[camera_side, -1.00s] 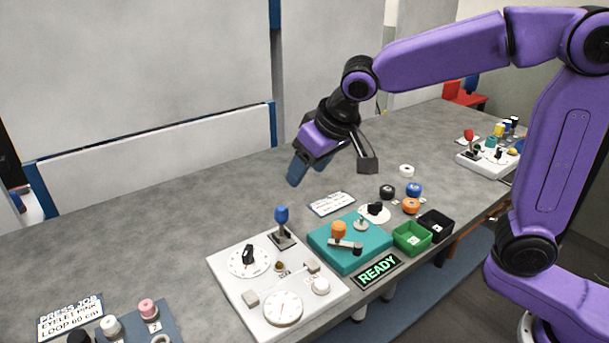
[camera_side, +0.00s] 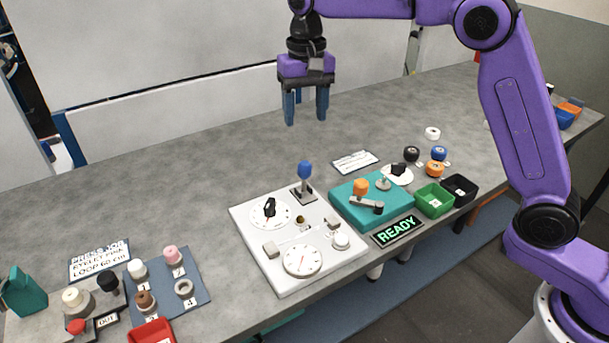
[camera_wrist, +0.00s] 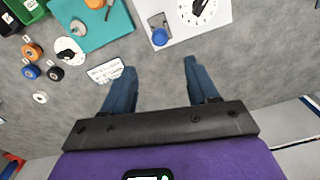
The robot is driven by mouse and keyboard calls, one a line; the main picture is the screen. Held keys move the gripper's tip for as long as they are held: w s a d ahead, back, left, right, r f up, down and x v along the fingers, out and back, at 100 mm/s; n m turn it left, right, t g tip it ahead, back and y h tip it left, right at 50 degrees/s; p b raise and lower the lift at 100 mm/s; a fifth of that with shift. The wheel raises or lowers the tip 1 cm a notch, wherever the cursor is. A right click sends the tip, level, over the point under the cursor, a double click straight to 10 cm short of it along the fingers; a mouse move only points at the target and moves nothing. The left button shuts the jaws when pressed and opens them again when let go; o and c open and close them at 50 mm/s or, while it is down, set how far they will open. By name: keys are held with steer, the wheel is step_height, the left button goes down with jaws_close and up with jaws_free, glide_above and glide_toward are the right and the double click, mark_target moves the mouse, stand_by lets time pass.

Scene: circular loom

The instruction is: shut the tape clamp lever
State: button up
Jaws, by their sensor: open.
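A blue-knobbed lever (camera_side: 305,172) stands upright on a white panel (camera_side: 258,270) with two dials. It also shows in the wrist view (camera_wrist: 159,37). An orange-knobbed lever (camera_side: 361,187) with a grey arm sits on a teal block (camera_side: 346,211). No label shows which lever is the tape clamp. My gripper (camera_side: 306,112) points down with its two blue fingers apart and empty. It is above the table, behind and higher than the blue-knobbed lever, touching nothing. In the wrist view the fingers (camera_wrist: 160,68) are spread over bare table.
A white card (camera_side: 355,162), several round spools, a green bin (camera_side: 434,201) and a black bin (camera_side: 460,188) lie near the teal block. A READY sign (camera_side: 397,231) is at the front edge. A blue mat (camera_side: 195,290) with spools is at the left. The back table is clear.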

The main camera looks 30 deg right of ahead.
mark_target(305, 176)
step_height(305, 176, down, 16)
steer(key=shift+a+f, duration=0.1)
steer(key=shift+f, duration=0.15)
stand_by(0.3)
jaws_close()
